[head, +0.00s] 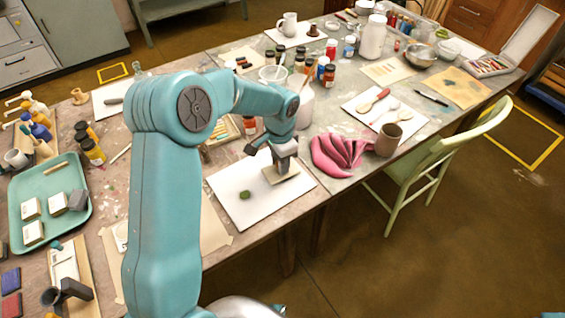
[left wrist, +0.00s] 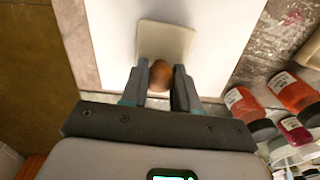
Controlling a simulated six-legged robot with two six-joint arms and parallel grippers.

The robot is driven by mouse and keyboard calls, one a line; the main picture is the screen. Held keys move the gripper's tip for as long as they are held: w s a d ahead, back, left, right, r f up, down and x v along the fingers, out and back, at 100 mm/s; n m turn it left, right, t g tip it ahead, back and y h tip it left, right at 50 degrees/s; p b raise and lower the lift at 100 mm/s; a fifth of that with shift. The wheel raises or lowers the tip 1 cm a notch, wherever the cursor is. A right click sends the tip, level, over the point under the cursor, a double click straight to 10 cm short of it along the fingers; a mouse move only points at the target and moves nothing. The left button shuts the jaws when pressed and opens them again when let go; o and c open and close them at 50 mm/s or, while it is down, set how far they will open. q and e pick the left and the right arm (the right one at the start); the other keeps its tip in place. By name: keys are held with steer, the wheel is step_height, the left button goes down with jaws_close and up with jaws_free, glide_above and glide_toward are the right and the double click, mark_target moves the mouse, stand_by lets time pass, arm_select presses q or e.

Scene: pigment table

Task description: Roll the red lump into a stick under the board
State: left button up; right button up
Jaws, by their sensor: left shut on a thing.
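My left gripper (head: 282,160) is shut on the knob of a small pale board (head: 291,176) over a white sheet (head: 225,180). In the left wrist view, the round brown knob (left wrist: 160,76) sits between the two fingertips. The pale board (left wrist: 165,40) extends beyond them over the white sheet (left wrist: 115,30). I cannot tell whether the board touches the sheet. No red lump shows in either view; the underside of the board is hidden.
Several jars (head: 325,76) stand behind. A green tray (head: 72,222) with pale blocks is at left. The sheet's front part is clear, near the table's front edge.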

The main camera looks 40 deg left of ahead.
arm_select(q)
steer(key=shift+w+a, duration=0.35)
steer(key=shift+a, duration=0.45)
steer(key=shift+s+d+f+b, duration=0.1)
steer(key=shift+s+d+b, duration=0.3)
steer(key=shift+d, duration=0.5)
steer(key=shift+s+d+b, duration=0.15)
steer(key=shift+s+d, duration=0.3)
steer(key=shift+d, duration=0.4)
steer(key=shift+s+d, duration=0.35)
steer(key=shift+d, duration=0.45)
steer(key=shift+w+a, duration=0.3)
steer(key=shift+a, duration=0.35)
steer(key=shift+w+a, duration=0.3)
steer(key=shift+a, duration=0.35)
steer(key=shift+r+p, duration=3.1)
steer(key=shift+r, duration=0.95)
